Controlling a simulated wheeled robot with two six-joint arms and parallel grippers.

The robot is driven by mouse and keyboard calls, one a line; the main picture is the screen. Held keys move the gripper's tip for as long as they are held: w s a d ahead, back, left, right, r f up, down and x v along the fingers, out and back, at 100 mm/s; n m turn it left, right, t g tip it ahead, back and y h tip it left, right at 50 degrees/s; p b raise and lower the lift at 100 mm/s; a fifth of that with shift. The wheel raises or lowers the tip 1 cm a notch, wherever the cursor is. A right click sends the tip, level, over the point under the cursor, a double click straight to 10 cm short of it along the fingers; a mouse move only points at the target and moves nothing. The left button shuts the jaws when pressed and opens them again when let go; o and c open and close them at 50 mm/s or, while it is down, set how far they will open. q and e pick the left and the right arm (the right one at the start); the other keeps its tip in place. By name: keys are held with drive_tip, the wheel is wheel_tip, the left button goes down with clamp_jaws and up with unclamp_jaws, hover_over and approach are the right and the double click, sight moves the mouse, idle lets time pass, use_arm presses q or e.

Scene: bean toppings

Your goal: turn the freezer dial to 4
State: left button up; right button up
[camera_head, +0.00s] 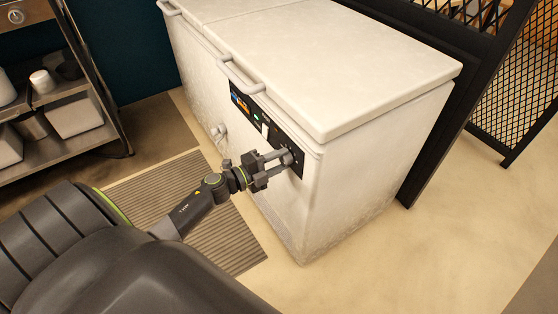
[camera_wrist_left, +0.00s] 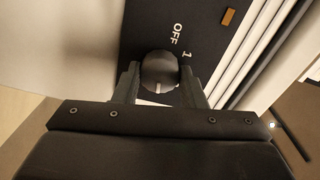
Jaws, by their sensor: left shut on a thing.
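The white chest freezer (camera_head: 290,70) stands in the middle of the head view, with a dark control panel (camera_head: 265,125) on its front. My left gripper (camera_head: 286,160) is at the right end of this panel. In the left wrist view, the round dark dial (camera_wrist_left: 159,72) sits between the two fingers of the left gripper (camera_wrist_left: 158,85), which is shut on it. A pale mark shows on the dial's lower part. The labels OFF and 1 are readable beside the dial; other numbers are hidden. My right gripper is in neither view.
A metal shelf rack (camera_head: 60,110) with containers stands at the left. A ribbed grey mat (camera_head: 225,235) lies on the floor before the freezer. A black mesh partition (camera_head: 510,90) stands at the right. The floor at the lower right is clear.

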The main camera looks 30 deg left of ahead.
use_arm(q)
drive_tip(key=shift+f, duration=0.1)
drive_tip(key=o, duration=0.9)
drive_tip(key=shift+c, duration=0.2)
drive_tip(key=shift+o, duration=0.6)
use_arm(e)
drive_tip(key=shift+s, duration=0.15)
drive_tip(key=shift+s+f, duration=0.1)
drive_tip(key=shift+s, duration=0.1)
use_arm(q)
drive_tip(key=shift+s+a, duration=0.2)
drive_tip(key=shift+s, duration=0.25)
drive_tip(key=b+v, duration=0.1)
drive_tip(key=v, duration=1.5)
drive_tip(key=shift+s, duration=0.25)
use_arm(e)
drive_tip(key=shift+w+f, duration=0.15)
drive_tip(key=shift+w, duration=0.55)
use_arm(q)
drive_tip(key=shift+a, duration=0.1)
